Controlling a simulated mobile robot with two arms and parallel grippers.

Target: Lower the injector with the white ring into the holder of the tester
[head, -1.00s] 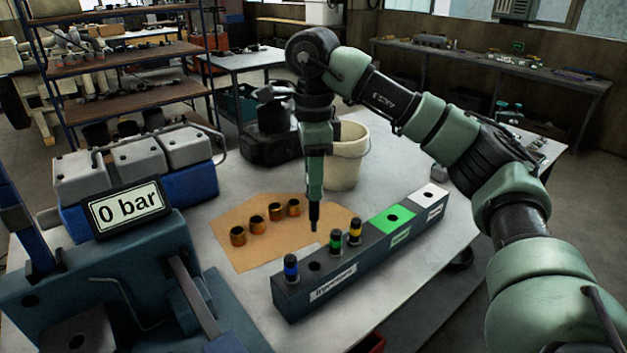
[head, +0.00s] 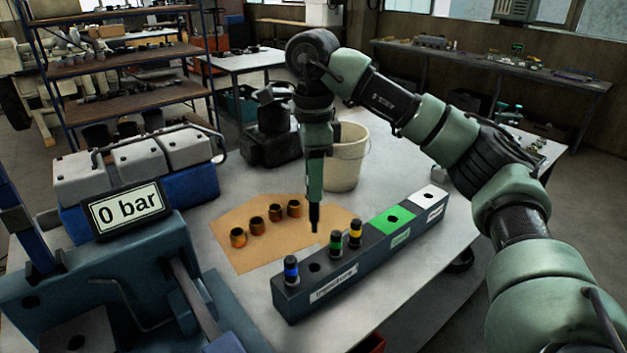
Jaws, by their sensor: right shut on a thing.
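My right gripper (head: 314,207) points straight down above the table, behind the dark rack. It is shut on a slim dark injector (head: 314,222), whose lower end hangs below the fingers near the rack's back edge. No white ring can be made out on it. The tester (head: 150,262) is the blue-green machine at the front left, with a display (head: 126,209) reading 0 bar. A grey block with a dark hole (head: 76,342) shows at its lower left; I cannot tell whether this is the holder. My left gripper is not in view.
The rack (head: 330,285) holds injectors with blue (head: 291,270), green (head: 335,243) and yellow (head: 355,233) rings, one empty hole, and green (head: 394,218) and white (head: 429,197) plates. Copper-coloured sleeves (head: 257,226) stand on cardboard (head: 262,250). A bucket (head: 343,165) stands behind.

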